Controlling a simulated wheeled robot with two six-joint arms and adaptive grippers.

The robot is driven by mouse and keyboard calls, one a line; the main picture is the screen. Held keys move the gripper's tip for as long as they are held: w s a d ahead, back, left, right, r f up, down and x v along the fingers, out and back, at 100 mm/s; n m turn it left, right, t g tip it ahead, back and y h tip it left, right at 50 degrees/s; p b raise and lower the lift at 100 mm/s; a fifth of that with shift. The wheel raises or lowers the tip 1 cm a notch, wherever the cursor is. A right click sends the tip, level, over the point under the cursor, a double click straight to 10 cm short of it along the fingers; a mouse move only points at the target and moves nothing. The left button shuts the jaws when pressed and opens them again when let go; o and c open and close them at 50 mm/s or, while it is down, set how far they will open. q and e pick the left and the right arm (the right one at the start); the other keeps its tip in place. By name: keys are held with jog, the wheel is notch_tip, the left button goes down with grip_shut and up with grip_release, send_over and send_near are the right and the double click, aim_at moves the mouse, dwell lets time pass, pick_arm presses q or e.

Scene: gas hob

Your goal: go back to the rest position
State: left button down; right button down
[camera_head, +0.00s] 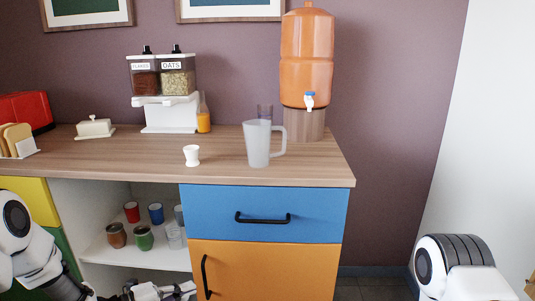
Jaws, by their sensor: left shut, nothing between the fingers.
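My left gripper (182,290) shows at the bottom of the head view, in front of the open shelf and beside the orange door (262,270). It is shut and empty. Its arm comes in from the lower left. My right arm shows only as a white part at the lower right edge, and its gripper is out of view.
The wooden counter (320,171) bears a frosted pitcher (257,145), a small white cup (191,155), a cereal dispenser (165,82) and an orange water dispenser (306,60). The blue drawer (220,202) is closed. Jars and cups stand on the open shelf (165,257). Floor shows at right.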

pick_arm(q)
jog(key=s+d+f+n+g+y, duration=0.25)
jog(key=s+f+n, duration=0.25)
jog(key=s+f, duration=0.35)
jog(key=s+d+f+n+g+y, duration=0.2)
jog(key=s+d+f+n+y, duration=0.1)
jog(key=s+f+n, duration=0.5)
jog(key=s+a+f+n+g+y, duration=0.25)
jog(key=s+f+n+y, duration=0.2)
jog(key=s, duration=0.45)
jog(key=s+a+n+g+y, duration=0.25)
jog(key=s+a+n, duration=0.25)
jog(key=s+n, duration=0.4)
notch_tip(320, 180, up, 24)
jog(key=p, duration=2.3)
jog(key=shift+w+a+f+p, duration=0.15)
jog(key=shift+w+p, duration=0.05)
jog(key=shift+p, duration=0.1)
jog(key=shift+g, duration=0.25)
